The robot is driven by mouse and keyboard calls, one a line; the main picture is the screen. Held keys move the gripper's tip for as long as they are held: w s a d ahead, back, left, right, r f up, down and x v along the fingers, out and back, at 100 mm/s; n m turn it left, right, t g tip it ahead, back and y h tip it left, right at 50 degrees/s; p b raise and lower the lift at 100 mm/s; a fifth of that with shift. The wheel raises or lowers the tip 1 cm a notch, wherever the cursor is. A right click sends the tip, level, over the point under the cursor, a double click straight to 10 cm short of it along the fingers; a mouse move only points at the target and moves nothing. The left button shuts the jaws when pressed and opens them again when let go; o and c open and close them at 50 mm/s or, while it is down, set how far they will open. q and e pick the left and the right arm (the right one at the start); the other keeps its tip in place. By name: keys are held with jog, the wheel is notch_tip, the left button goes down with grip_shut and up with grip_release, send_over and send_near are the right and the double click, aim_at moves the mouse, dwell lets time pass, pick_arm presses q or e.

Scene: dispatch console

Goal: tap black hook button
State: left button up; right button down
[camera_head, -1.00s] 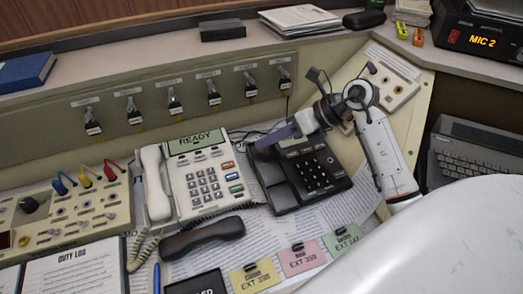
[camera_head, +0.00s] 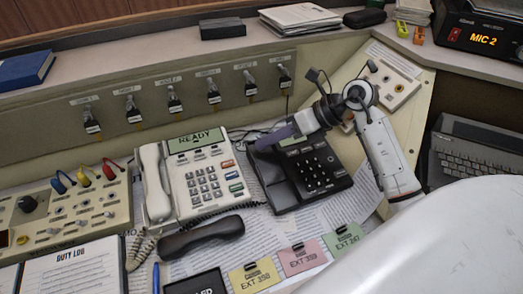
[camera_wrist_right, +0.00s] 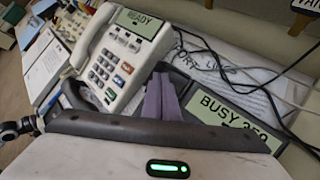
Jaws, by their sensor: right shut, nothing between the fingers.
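The black phone (camera_head: 324,178) sits right of centre on the desk in the head view, with its keypad and cradle exposed. Its lit display (camera_wrist_right: 228,110) reads BUSY, partly cut off by my gripper, in the right wrist view. The black handset (camera_head: 201,237) lies off the phone, on the desk in front of the white phone. My right gripper (camera_head: 264,142) is shut and empty, its purple-grey fingers low over the upper left of the black phone's cradle. The fingers also show in the right wrist view (camera_wrist_right: 162,98). The hook button is hidden; contact cannot be told. My left gripper is out of view.
The white phone (camera_head: 203,180), its display reading READY, stands just left of the black phone. A switch panel (camera_head: 62,222) is at left. Yellow, pink and green cards (camera_head: 298,259) lie in front. Loose cables (camera_wrist_right: 255,84) run behind the black phone.

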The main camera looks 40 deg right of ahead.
jog(key=shift+w+f+b, duration=0.1)
jog(key=shift+f+b, duration=0.3)
jog(key=shift+f, duration=0.25)
dwell(0.6)
jog(key=shift+f, duration=0.4)
dwell(0.4)
jog(key=shift+s+r, duration=0.1)
jog(key=shift+s, duration=0.1)
jog(key=shift+r+p, duration=0.3)
jog(key=shift+r, duration=0.6)
jog(key=shift+r+p, duration=0.1)
jog(key=shift+p, duration=0.2)
jog(key=shift+r, duration=0.25)
jog(key=r+p, duration=0.2)
jog(key=r, duration=0.1)
jog(key=r+p, duration=0.1)
jog(key=p, duration=0.1)
jog(key=shift+s+a+r, duration=0.1)
jog(key=shift+s+r, duration=0.15)
jog(key=shift+s, duration=0.05)
